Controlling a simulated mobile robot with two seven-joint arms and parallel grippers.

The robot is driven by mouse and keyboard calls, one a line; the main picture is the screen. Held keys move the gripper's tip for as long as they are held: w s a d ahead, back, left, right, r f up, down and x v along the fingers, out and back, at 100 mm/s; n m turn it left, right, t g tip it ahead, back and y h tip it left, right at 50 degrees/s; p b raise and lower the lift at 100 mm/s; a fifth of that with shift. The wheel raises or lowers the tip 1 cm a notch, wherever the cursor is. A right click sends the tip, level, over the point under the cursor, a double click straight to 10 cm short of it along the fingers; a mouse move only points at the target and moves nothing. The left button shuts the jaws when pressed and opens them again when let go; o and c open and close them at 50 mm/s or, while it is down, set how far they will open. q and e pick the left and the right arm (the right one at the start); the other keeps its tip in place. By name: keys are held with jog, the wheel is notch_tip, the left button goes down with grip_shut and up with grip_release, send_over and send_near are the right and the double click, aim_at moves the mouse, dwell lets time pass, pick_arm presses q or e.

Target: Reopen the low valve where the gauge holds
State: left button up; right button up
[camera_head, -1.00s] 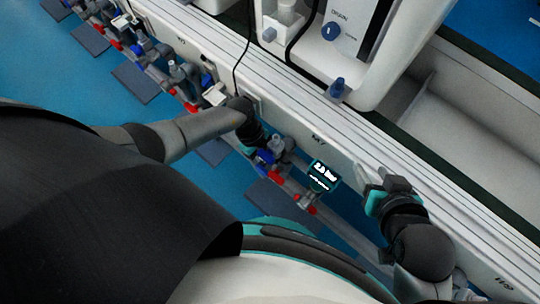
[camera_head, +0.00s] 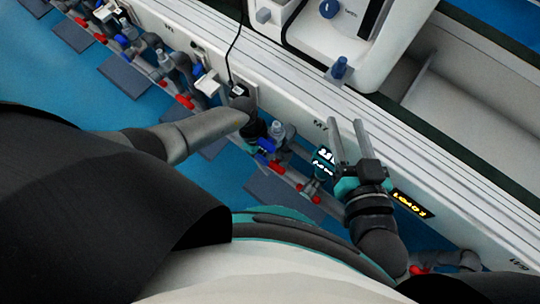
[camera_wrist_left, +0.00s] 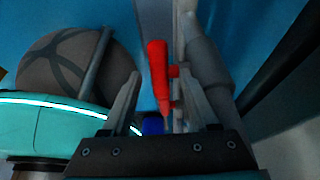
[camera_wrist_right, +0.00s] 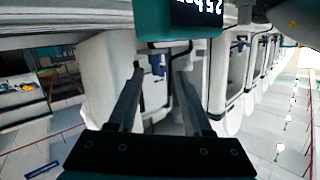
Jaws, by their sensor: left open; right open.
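The gauge (camera_head: 322,162) is a small dark box with a lit display at the low pipe, partly cut off by my right gripper. A display with large digits, apparently 25 with the rest cut off, also tops the right wrist view (camera_wrist_right: 195,14). My left gripper (camera_head: 263,143) points down at the pipe valves, its fingertips hard to make out. In the left wrist view it is open (camera_wrist_left: 160,98), with a red valve handle (camera_wrist_left: 159,72) between its fingers, contact unclear. Red handles (camera_head: 277,167) and (camera_head: 315,199) sit on the pipe. My right gripper (camera_head: 348,130) is open and empty beside the gauge.
An amber-lit sign (camera_head: 410,203) is on the bench front right of my right gripper. More pipe valves (camera_head: 165,75) run to the upper left. Blue floor lies below.

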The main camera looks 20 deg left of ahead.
pick_arm(q)
jog(key=shift+d+f+b, duration=0.15)
jog(key=shift+f+b, duration=0.2)
jog(key=shift+f, duration=0.1)
pick_arm(e)
jog(key=shift+s+a+r+t+y, duration=0.3)
jog(key=shift+a+r+t, duration=0.25)
jog(key=shift+t, duration=0.25)
pick_arm(q)
jog(key=shift+c, duration=0.3)
grip_shut()
